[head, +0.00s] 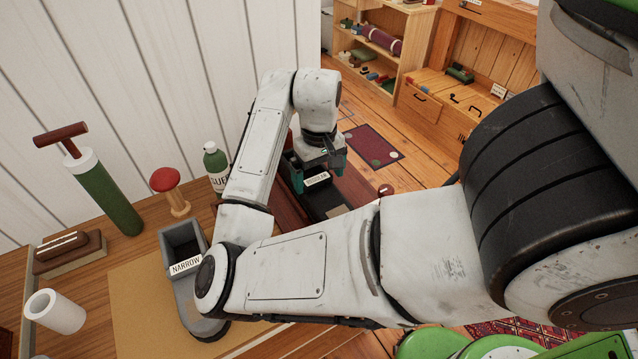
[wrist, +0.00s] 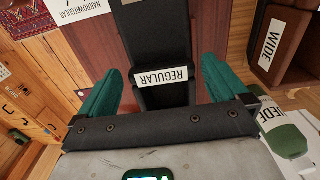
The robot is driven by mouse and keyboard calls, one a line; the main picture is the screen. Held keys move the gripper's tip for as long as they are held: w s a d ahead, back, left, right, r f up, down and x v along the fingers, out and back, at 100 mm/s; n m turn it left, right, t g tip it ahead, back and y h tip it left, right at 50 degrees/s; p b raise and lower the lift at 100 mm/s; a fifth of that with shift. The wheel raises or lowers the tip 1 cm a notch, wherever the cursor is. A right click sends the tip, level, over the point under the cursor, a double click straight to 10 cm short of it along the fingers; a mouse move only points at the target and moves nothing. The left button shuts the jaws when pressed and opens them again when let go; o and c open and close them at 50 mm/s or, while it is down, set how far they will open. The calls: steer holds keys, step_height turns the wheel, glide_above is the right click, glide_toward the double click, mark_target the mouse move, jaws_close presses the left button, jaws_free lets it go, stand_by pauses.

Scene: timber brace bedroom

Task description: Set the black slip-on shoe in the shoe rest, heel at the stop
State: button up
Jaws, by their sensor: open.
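The black slip-on shoe (head: 326,205) carries a white REGULAR label. It lies over a reddish-brown wooden surface (head: 352,184), which I take for the shoe rest, beyond my forearm. In the wrist view the shoe (wrist: 162,42) runs away from me between the two teal fingers of my gripper (wrist: 157,75). The fingers stand apart, one on each side of the shoe, with a gap visible at least on the right. My gripper (head: 318,172) is also partly visible in the head view. I cannot tell whether the heel touches the stop.
A grey shoe labelled NARROW (head: 180,240) stands on the bench, partly behind my arm. A brown WIDE item (wrist: 290,35) is right of my gripper.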

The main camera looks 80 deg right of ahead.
step_height(320, 180, up, 7)
steer(key=shift+f+p, duration=0.1)
steer(key=shift+p, duration=0.55)
